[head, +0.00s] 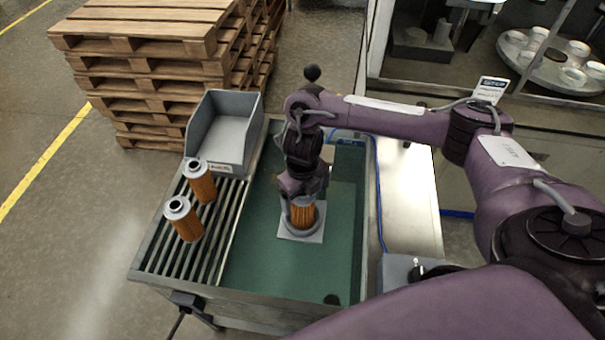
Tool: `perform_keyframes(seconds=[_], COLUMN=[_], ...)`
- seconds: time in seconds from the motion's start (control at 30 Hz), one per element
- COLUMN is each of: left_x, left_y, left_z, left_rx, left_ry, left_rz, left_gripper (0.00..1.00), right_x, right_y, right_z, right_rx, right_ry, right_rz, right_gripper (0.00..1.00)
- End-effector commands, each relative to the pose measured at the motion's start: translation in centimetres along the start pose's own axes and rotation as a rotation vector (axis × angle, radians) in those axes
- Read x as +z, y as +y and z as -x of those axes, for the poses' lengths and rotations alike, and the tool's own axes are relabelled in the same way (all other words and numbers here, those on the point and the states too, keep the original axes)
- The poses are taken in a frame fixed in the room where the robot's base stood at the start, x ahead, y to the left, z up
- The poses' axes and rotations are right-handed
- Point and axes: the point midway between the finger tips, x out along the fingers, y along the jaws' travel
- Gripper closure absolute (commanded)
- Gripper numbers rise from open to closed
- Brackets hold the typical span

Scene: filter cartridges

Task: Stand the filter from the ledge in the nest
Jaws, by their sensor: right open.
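An orange pleated filter (303,213) stands upright in the round grey nest (301,236), which has a square light base on the green work surface. My right gripper (301,196) is directly above this filter, pointing down, with its fingers around or beside the top. The jaws are open; the filter's top is hidden by the gripper, so contact cannot be told. Two more orange filters with grey caps, one nearer (185,220) and one farther (200,182), stand on the slatted ledge (222,235) at the left. My left gripper is not in view.
A grey open bin (222,138) stands at the ledge's far end. Stacked wooden pallets (150,50) stand behind. The green surface around the nest is mostly clear.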

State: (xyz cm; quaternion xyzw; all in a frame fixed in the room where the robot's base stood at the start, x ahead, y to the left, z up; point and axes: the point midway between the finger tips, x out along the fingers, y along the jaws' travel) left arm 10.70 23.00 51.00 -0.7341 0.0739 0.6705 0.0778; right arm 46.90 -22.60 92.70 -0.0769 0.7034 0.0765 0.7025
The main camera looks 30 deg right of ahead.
Motion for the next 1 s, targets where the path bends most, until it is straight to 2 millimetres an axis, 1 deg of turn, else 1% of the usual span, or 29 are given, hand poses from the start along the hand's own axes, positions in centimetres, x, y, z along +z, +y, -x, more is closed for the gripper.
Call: perform_keyframes(seconds=[0.03, 0.1, 0.3, 0.4, 0.6, 1.0], left_x=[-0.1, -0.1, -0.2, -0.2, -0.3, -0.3], left_y=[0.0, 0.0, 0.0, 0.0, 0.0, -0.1], left_z=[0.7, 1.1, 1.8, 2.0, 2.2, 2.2], left_rx=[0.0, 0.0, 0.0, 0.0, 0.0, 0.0], left_ry=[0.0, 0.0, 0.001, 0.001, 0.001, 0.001], left_rz=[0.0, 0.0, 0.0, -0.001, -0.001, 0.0], left_gripper=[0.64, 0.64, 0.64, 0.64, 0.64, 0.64], right_x=[0.2, 0.2, 0.2, 0.1, 0.0, 0.0], right_y=[-0.1, -0.1, -0.1, -0.1, -0.1, 0.0], right_z=[1.6, 3.1, 6.7, 7.9, 9.3, 9.5], right_rx=[-0.004, -0.004, -0.003, -0.003, -0.001, 0.0], right_ry=[-0.006, -0.006, -0.006, -0.004, -0.001, 0.001], right_rz=[0.003, 0.002, 0.002, 0.001, -0.001, -0.001], right_gripper=[0.2, 0.2, 0.2, 0.2, 0.2, 0.2])
